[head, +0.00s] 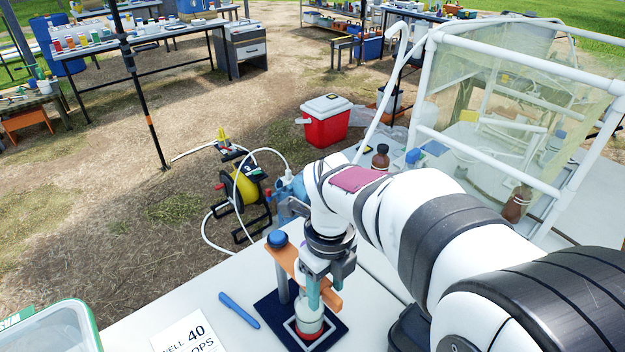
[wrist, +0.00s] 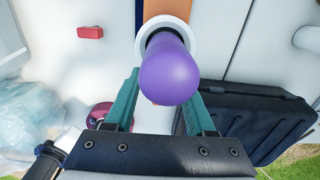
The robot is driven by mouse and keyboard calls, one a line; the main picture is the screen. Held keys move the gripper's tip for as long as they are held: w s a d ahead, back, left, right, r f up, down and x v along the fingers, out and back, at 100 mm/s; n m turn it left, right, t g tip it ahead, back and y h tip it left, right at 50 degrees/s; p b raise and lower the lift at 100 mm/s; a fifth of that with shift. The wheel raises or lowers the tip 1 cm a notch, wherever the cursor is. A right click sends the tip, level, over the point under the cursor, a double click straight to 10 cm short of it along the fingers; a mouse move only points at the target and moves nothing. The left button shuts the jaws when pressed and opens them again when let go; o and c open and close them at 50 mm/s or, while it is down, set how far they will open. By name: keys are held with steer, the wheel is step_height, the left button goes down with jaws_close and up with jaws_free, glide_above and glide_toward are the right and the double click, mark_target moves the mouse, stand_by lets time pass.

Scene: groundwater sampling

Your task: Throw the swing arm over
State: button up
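The swing arm is an orange bar (head: 283,262) on a grey post with a blue knob (head: 277,238). It reaches right and towards the front, over a white bottle (head: 309,312) on a dark blue base (head: 281,318). My gripper (head: 313,290) points down at the bar's right part, its teal fingers in front of it. In the wrist view, a purple rounded handle (wrist: 168,72) lies between the teal fingers of my gripper (wrist: 163,82), above a white ring and an orange strip (wrist: 167,8). Whether the fingers press on the handle is unclear; the handle partly hides the right one.
A blue pen (head: 239,310) and a card (head: 188,333) lie on the white table left of the base. A clear tub (head: 45,330) stands at front left. A black case (wrist: 250,112) lies right of the gripper. A cable reel (head: 243,188) is beyond the table edge.

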steer(key=c, duration=0.5)
steer(key=w+d+n, duration=0.1)
steer(key=w+n, duration=0.1)
steer(key=w+d+n, duration=0.1)
steer(key=w+n, duration=0.1)
steer(key=w+d+n, duration=0.1)
steer(key=shift+w+d+n, duration=0.15)
steer(key=shift+w+n, duration=0.25)
steer(key=shift+w, duration=0.1)
steer(key=w+n, duration=0.5)
steer(key=w, duration=0.1)
steer(key=shift+w+d+n, duration=0.15)
steer(key=shift+w+n, duration=0.1)
steer(key=shift+n, duration=0.05)
steer(key=w+a+n, duration=0.1)
steer(key=w+n, duration=0.1)
steer(key=w+a+n, duration=0.1)
steer(key=w+n, duration=0.1)
steer(key=w+a+n, duration=0.1)
steer(key=w, duration=0.1)
steer(key=shift+n, duration=0.4)
steer(key=shift+w+a+n, duration=0.55)
steer(key=shift+w+n, duration=0.1)
steer(key=shift+n, duration=0.05)
